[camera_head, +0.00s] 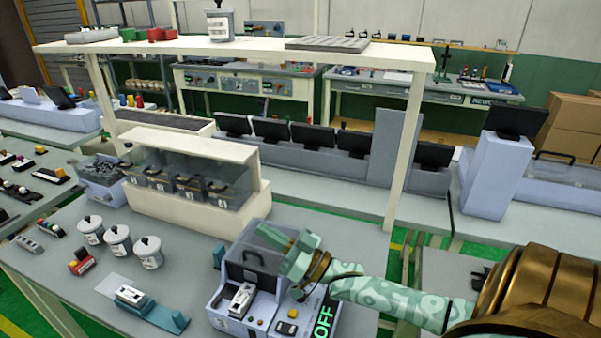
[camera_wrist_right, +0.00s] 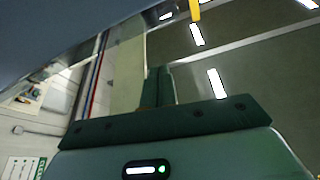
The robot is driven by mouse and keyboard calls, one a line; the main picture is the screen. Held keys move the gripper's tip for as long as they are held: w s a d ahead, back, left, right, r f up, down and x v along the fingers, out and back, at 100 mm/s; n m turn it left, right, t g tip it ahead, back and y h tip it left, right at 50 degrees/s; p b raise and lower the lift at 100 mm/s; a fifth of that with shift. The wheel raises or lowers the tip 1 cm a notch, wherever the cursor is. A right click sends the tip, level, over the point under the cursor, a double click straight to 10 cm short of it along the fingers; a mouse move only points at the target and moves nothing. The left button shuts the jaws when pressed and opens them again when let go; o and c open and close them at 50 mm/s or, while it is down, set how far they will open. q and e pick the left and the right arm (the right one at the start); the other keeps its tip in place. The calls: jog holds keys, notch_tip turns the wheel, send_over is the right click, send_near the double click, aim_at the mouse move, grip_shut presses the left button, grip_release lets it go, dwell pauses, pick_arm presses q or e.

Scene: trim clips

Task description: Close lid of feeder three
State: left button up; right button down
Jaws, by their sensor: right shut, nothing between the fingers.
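A cream feeder housing (camera_head: 190,147) stands on the grey bench, left of centre in the head view. In its front is a row of dark feeder bins (camera_head: 190,190) with small white number labels. Smoky clear panels (camera_head: 175,163) show above the bins. The labels are too small to read surely, so I cannot tell which bin is three or how its lid stands. My right gripper (camera_head: 274,237) is shut and empty, right of the housing and over a blue-grey machine. Its green fingers also show in the right wrist view (camera_wrist_right: 158,90). My left gripper is out of view.
The blue-grey machine (camera_head: 229,298) under my right gripper has a clear cover and an OFF sign. Several white jars (camera_head: 118,238) and a teal fixture (camera_head: 160,316) stand front left. A cream shelf (camera_head: 250,50) spans above the housing, with a post (camera_head: 404,150) at right.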

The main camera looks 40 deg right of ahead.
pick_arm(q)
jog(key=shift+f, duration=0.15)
pick_arm(e)
jog(key=shift+s+a+f, duration=0.15)
jog(key=shift+a+f, duration=0.15)
jog(key=shift+f, duration=0.2)
jog(key=shift+r, duration=0.35)
jog(key=s+p, duration=0.1)
jog(key=s+r+p, duration=0.2)
jog(key=shift+s+d, duration=0.3)
jog(key=shift+d, duration=0.05)
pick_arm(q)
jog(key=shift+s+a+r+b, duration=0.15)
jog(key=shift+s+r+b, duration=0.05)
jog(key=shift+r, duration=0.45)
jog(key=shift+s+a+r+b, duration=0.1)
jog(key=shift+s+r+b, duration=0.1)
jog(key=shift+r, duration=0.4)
pick_arm(e)
jog(key=d+v, duration=0.1)
jog(key=v, duration=0.5)
jog(key=shift+w+d+f, duration=0.15)
jog(key=shift+f, duration=0.05)
